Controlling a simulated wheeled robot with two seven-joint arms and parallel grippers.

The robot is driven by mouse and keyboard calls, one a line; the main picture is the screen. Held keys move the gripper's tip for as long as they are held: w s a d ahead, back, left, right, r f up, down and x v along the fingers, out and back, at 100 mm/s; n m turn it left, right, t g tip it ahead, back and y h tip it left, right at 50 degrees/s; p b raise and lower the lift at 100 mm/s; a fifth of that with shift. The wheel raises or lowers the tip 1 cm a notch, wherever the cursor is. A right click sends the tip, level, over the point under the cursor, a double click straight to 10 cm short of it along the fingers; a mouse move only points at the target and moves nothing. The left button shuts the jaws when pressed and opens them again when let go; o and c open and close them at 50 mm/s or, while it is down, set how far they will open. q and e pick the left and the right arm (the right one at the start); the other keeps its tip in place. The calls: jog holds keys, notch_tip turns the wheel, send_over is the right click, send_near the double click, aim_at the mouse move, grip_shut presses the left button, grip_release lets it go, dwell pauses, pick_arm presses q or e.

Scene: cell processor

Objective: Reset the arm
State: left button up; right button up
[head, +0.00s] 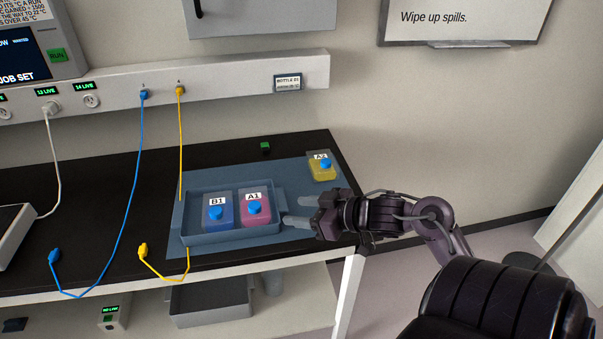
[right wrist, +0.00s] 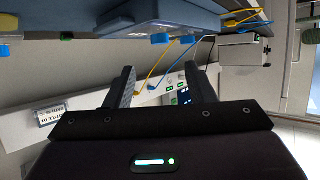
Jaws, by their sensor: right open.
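My right gripper (head: 297,211) is open at the right side of the blue-grey tray (head: 240,237), with its fingers pointing left near the tray's right edge. Its two fingers show apart and empty in the right wrist view (right wrist: 162,88). The tray holds the B1 container (head: 218,222), with blue contents, and the A1 container (head: 256,217), with pink contents. The yellow A2 container (head: 322,172) stands outside the tray, behind the gripper on the mat. My left gripper is not in view.
The blue mat (head: 200,185) lies on the black bench top (head: 100,180). A blue cable (head: 133,185) and a yellow cable (head: 180,140) hang from the wall rail (head: 225,83) to the bench. A grey bin (head: 212,300) sits on the shelf below. Floor is free at right.

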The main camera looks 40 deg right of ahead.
dwell(0.3)
jog(key=a+f+h, duration=0.1)
jog(key=f, duration=0.1)
jog(key=w+a+f+h, duration=0.1)
jog(key=a+f, duration=0.1)
jog(key=shift+m+g+h, duration=0.3)
jog(key=shift+g+h, duration=0.1)
jog(key=a+f, duration=0.1)
jog(key=s+a+f+g+h, duration=0.1)
jog(key=a+f+g+h, duration=0.1)
jog(key=a, duration=0.1)
jog(key=shift+s+m, duration=0.3)
jog(key=shift+m, duration=0.1)
jog(key=s+a+f+g, duration=0.3)
jog(key=s+a+g, duration=0.3)
jog(key=s+a, duration=0.4)
notch_tip(320, 180, down, 31)
jog(key=s+g, duration=0.2)
jog(key=s, duration=0.1)
jog(key=s+d+f, duration=0.1)
jog(key=s+f, duration=0.7)
jog(key=s, duration=0.1)
jog(key=s+d+f+g, duration=0.1)
jog(key=s+d+f, duration=0.1)
jog(key=s+f, duration=0.7)
jog(key=shift+s+d+f+y, duration=0.2)
jog(key=shift+s+d+y, duration=0.1)
jog(key=shift+s, duration=0.15)
